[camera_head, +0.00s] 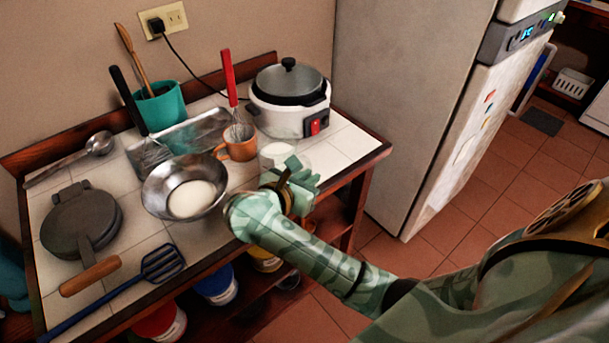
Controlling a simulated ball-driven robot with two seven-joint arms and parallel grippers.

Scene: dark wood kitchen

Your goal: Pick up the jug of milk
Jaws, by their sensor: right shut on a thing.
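The jug of milk (277,151) stands near the front right part of the tiled counter, right of the orange mug; its pale, whitish upper part shows. My right gripper (294,176), green and camouflage-patterned, reaches in from the lower right and is shut on the jug at its near side. The gripper hides the jug's lower part, so I cannot tell whether its base touches the counter. My left gripper is not in view.
An orange mug (238,143) with a red-handled whisk, a metal bowl (157,186) and a rice cooker (290,95) stand close by. A waffle iron (78,222) and a blue spatula (160,264) lie left. Free tiles (345,140) show at the right; a fridge (410,90) stands beyond.

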